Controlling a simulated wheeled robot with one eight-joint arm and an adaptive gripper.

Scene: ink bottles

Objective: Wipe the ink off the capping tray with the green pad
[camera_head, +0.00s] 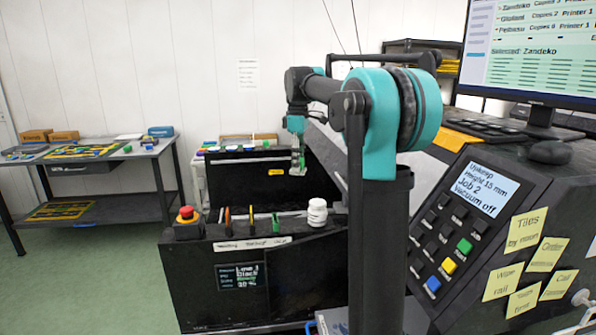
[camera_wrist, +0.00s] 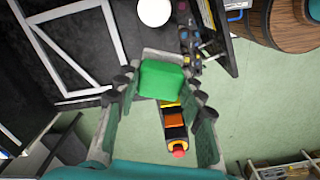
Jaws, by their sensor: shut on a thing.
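In the wrist view my gripper (camera_wrist: 160,82) is shut on a bright green pad (camera_wrist: 161,78), held between the two fingers. In the head view my gripper (camera_head: 297,164) hangs above the dark machine at the centre, and the pad is too small there to make out clearly. In the wrist view a dark surface with a thin white frame (camera_wrist: 90,50) lies left of and beyond the pad. I cannot tell which part is the capping tray, whether ink shows, or whether the pad touches anything.
A white bottle (camera_head: 317,212) and a red-topped button box (camera_head: 187,222) stand on the machine's front ledge, with several slim coloured items between them. A control panel (camera_head: 470,215) fills the right. A side table (camera_head: 90,150) stands left, with open floor before it.

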